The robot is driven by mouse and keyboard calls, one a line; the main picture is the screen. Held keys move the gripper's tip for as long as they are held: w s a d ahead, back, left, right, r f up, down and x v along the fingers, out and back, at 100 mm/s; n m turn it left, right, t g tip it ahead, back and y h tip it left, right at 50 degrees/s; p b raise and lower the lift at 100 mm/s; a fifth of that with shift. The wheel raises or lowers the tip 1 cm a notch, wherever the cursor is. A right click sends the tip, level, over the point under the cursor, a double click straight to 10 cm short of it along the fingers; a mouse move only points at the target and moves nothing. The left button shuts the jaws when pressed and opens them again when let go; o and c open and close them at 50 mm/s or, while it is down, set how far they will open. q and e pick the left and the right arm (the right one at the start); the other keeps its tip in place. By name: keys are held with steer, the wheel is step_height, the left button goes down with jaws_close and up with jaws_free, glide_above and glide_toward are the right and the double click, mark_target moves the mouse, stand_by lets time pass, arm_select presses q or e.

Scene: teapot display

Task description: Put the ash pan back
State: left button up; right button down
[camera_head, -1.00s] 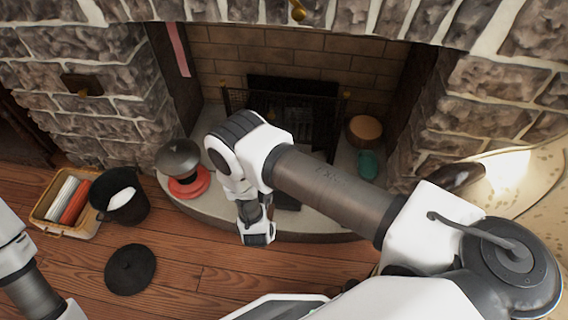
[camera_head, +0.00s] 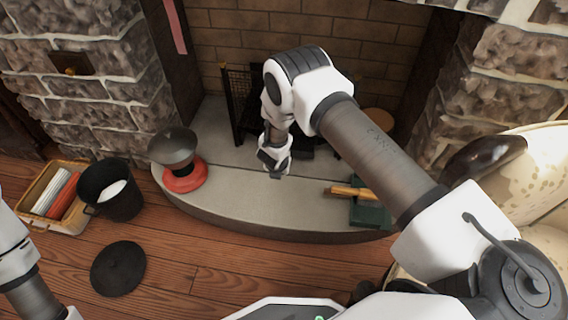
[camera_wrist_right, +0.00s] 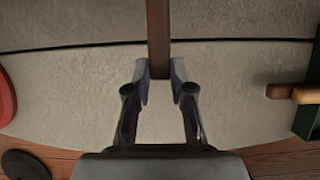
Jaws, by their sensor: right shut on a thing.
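My right gripper (camera_head: 274,172) is low over the hearth in front of the fire grate (camera_head: 240,100). In the right wrist view the gripper (camera_wrist_right: 159,85) is shut on a narrow brown bar (camera_wrist_right: 158,35), which runs straight ahead out of the top of the picture. The bar looks like the handle of the ash pan. The dark ash pan (camera_head: 306,152) seems to show partly beside my wrist, at the foot of the grate; my arm hides much of it, so how far under the grate it sits cannot be told. My left gripper is out of view.
A red-based dark pot (camera_head: 183,182) stands left on the hearth (camera_head: 240,200). A green dustpan (camera_head: 370,214) with a wooden-handled brush (camera_head: 348,193) lies right. A black bucket (camera_head: 110,200), a tray (camera_head: 70,222) and a black lid (camera_head: 118,268) are on the floor.

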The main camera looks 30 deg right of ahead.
steer(key=w+d+b, duration=0.1)
steer(key=w+d, duration=0.1)
steer(key=w+d+b, duration=0.1)
steer(key=w+d, duration=0.1)
steer(key=w, duration=0.1)
steer(key=shift+w, duration=0.2)
step_height(320, 180, down, 4)
steer(key=b, duration=0.3)
steer(key=shift+w+d+r, duration=0.1)
steer(key=shift+r, duration=0.2)
steer(key=shift+f, duration=0.1)
steer(key=c, duration=1)
jaws_free()
